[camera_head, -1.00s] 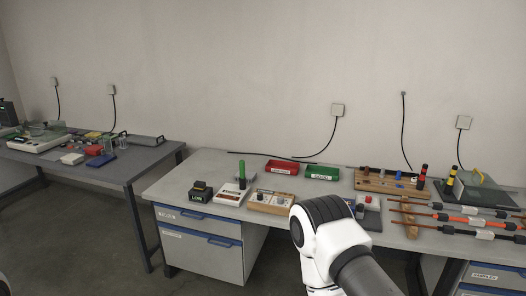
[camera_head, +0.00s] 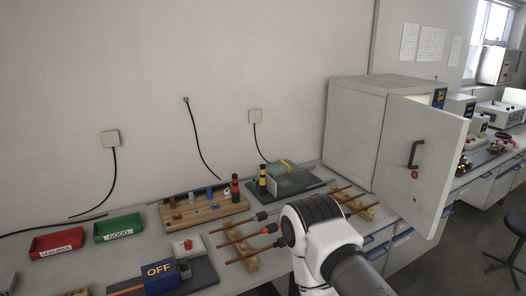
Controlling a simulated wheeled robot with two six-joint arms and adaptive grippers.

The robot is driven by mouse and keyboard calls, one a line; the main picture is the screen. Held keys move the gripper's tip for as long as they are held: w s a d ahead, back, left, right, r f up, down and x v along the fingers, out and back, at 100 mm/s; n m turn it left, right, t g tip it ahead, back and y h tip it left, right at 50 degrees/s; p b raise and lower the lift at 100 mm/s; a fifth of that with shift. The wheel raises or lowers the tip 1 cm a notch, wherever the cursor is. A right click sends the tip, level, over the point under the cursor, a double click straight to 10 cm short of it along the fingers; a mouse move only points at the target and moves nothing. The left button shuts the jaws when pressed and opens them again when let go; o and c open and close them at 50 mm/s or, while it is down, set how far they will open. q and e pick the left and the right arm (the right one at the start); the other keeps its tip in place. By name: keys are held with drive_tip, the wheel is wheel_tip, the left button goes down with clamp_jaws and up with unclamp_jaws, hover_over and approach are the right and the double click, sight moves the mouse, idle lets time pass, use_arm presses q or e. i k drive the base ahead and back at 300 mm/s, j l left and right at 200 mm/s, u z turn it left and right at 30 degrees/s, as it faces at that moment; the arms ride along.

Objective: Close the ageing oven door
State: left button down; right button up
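The ageing oven (camera_head: 354,125) is a large pale grey box on the bench at the right of the head view. Its door (camera_head: 425,150) is swung open toward the front, with its outer face showing a dark handle (camera_head: 416,154) and a small red mark below it. The oven's inside is hidden behind the door. A white and black link of my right arm rises at the bottom centre, in front of the bench and left of the door. Neither gripper is in view.
Cable samples on wooden rests (camera_head: 238,249) lie on the bench left of the oven. A wooden block with pegs (camera_head: 203,211), red (camera_head: 57,243) and green (camera_head: 117,228) trays and an OFF box (camera_head: 161,276) stand further left. More benches with instruments are beyond the door.

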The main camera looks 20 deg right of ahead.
sight(422, 146)
drive_tip(key=i+z, duration=0.1)
drive_tip(key=z, duration=0.35)
drive_tip(key=i+z, duration=0.1)
drive_tip(key=z, duration=0.3)
drive_tip(key=i+j+z, duration=0.1)
drive_tip(key=z, duration=0.35)
